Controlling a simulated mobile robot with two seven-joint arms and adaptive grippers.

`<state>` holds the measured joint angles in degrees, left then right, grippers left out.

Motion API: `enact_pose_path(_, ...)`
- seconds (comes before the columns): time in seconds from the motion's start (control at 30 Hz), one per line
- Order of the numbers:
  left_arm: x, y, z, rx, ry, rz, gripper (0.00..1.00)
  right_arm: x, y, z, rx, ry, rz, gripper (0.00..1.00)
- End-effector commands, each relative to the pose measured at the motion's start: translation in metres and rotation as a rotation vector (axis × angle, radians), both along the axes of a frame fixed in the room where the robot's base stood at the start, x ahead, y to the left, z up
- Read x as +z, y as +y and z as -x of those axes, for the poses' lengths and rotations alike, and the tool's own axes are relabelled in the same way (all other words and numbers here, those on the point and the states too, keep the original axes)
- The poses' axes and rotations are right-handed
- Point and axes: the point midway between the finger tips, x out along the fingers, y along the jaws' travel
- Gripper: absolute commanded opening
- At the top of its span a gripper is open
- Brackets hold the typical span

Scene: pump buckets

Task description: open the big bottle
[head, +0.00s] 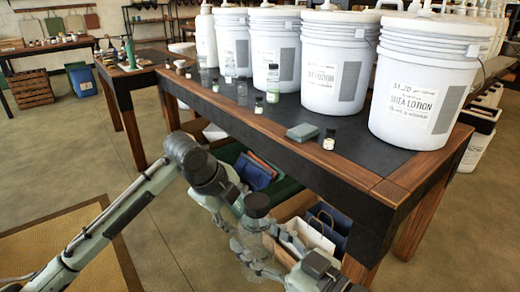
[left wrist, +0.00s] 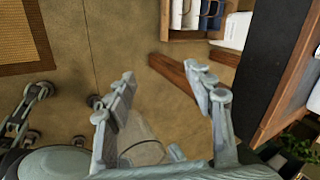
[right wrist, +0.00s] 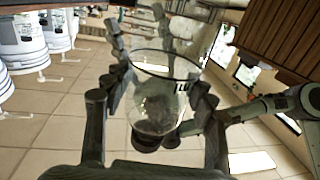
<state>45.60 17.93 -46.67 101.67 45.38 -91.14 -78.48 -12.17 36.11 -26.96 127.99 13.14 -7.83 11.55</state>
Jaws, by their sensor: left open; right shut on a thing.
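The big bottle is clear glass with a wide dark lid (head: 257,204). In the head view it is upright in front of the table, low and near the bottom middle. My right gripper (right wrist: 158,88) is shut on the bottle's glass body (right wrist: 155,90), one finger on each side; that view is upside down, so the dark lid is at the bottom. My left gripper (left wrist: 163,88) is open, with nothing between its fingertips. Part of the glass shows near the base of its fingers in the left wrist view (left wrist: 140,135). Whether the left fingers touch the bottle I cannot tell.
The dark-topped wooden table (head: 370,174) carries several white pump buckets (head: 420,85) and small bottles. The floor on the left (head: 65,150) is open.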

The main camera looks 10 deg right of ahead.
Motion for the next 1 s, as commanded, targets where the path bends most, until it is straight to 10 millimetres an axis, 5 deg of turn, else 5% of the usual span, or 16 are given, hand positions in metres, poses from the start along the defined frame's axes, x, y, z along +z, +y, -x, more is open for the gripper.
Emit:
enact_pose_path(0.17, 0.065, -0.020, 0.003, -0.430, -0.092, -0.173, 0.53, 0.000, 0.000, 0.000, 0.000, -0.001, -0.001, 0.00)
enact_pose_path(0.37, 0.131, -0.040, 0.037, -0.993, -0.141, -0.345, 0.53, 0.000, 0.000, 0.000, 0.000, -0.001, -0.001, 0.00)
enact_pose_path(0.6, 0.194, -0.040, 0.080, -1.547, -0.133, -0.487, 0.53, 0.000, 0.000, 0.000, 0.000, -0.001, -0.001, 0.00)
enact_pose_path(0.8, 0.217, -0.036, 0.098, -1.766, -0.111, -0.524, 0.53, 0.000, 0.000, 0.000, 0.000, -0.001, -0.001, 0.00)
enact_pose_path(1.0, 0.206, -0.034, 0.102, -1.807, -0.105, -0.526, 0.53, 0.000, 0.000, 0.000, 0.000, -0.001, -0.001, 0.00)
